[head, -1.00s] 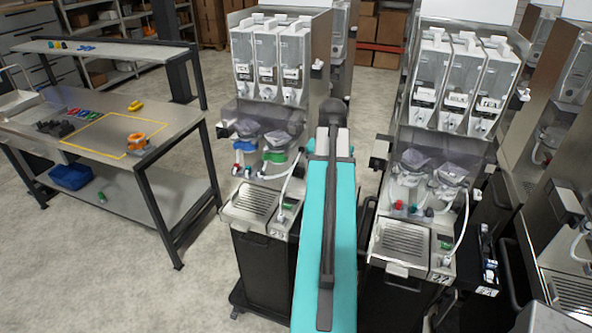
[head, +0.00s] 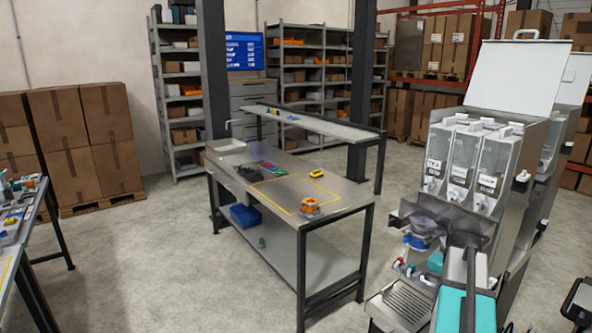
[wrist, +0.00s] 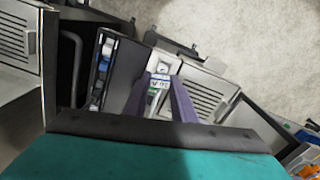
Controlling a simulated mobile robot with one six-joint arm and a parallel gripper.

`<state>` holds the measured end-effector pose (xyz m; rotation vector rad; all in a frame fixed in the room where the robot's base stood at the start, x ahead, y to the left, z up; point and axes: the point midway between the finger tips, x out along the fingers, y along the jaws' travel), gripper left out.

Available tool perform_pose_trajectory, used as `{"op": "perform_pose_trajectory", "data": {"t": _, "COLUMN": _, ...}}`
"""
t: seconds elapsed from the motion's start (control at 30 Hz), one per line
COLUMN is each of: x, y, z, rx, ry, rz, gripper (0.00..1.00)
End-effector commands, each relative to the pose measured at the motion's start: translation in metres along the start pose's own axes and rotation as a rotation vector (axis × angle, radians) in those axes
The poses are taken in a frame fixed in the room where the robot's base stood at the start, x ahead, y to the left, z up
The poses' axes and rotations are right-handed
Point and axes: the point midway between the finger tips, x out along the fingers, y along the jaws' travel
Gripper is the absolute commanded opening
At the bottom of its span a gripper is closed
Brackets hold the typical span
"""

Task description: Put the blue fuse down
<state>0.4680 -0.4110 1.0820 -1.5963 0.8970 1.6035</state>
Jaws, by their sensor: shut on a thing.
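My gripper (wrist: 160,88) shows in the wrist view as two dark purplish fingers that converge past the dark edge of my teal arm cover. In the head view my gripper is out of sight beyond my teal arm at the lower right. A workbench (head: 340,205) stands mid-picture, with a yellow outlined area and a row of small coloured pieces (head: 271,168) on its top.
On the bench are a yellow piece (head: 317,173) and an orange device (head: 310,205). A blue bin (head: 244,215) is on its lower shelf. A dispenser (head: 460,165) stands close on the right. Another table (head: 12,235) is at the left edge. Open floor lies between the tables.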

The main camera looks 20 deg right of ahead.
Motion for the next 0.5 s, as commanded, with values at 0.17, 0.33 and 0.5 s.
{"op": "perform_pose_trajectory", "data": {"t": 0.17, "x": 0.013, "y": -0.043, "z": 0.011, "rx": -0.075, "ry": -0.002, "rz": 0.001, "gripper": 0.00}}
{"op": "perform_pose_trajectory", "data": {"t": 0.33, "x": 0.023, "y": -0.081, "z": 0.023, "rx": -0.144, "ry": -0.003, "rz": 0.001, "gripper": 0.00}}
{"op": "perform_pose_trajectory", "data": {"t": 0.5, "x": 0.032, "y": -0.118, "z": 0.038, "rx": -0.219, "ry": -0.003, "rz": 0.002, "gripper": 0.00}}
